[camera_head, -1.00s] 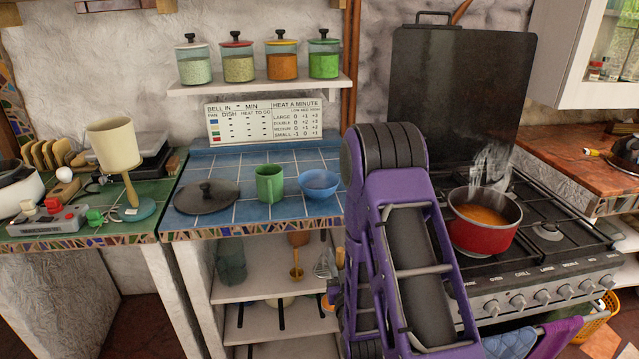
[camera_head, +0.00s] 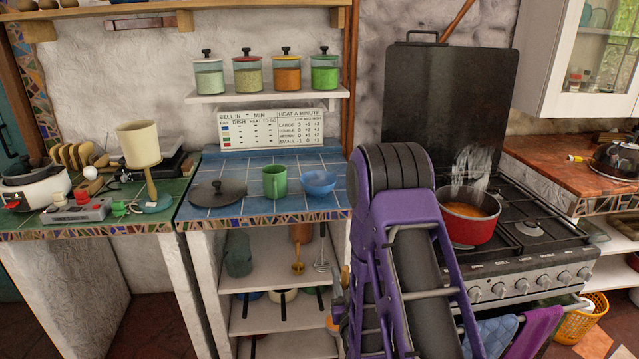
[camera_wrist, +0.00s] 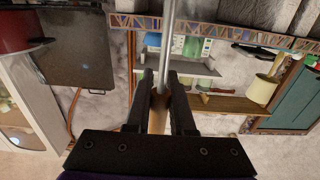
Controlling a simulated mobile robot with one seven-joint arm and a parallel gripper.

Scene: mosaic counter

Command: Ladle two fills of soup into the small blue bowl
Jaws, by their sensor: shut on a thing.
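The small blue bowl (camera_head: 318,183) stands upright on the blue tiled counter (camera_head: 240,205), right of a green mug (camera_head: 274,183). The red pot (camera_head: 468,216) with orange-brown soup (camera_head: 466,211) sits on the stove, steaming. In the wrist view my gripper (camera_wrist: 165,80) is shut on a wooden handle with a long metal rod (camera_wrist: 168,40), which looks like the ladle (camera_wrist: 158,115). The ladle's cup is out of view. In the head view my purple arm hides my gripper. Part of the red pot (camera_wrist: 22,32) also shows in the wrist view.
A dark lid (camera_head: 218,193) lies left of the mug. A beige cup-shaped lamp (camera_head: 139,145) stands on the green counter. A shelf with several jars (camera_head: 285,74) hangs above. A tall black panel (camera_head: 455,110) stands behind the stove. Open shelves (camera_head: 270,318) are below the counter.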

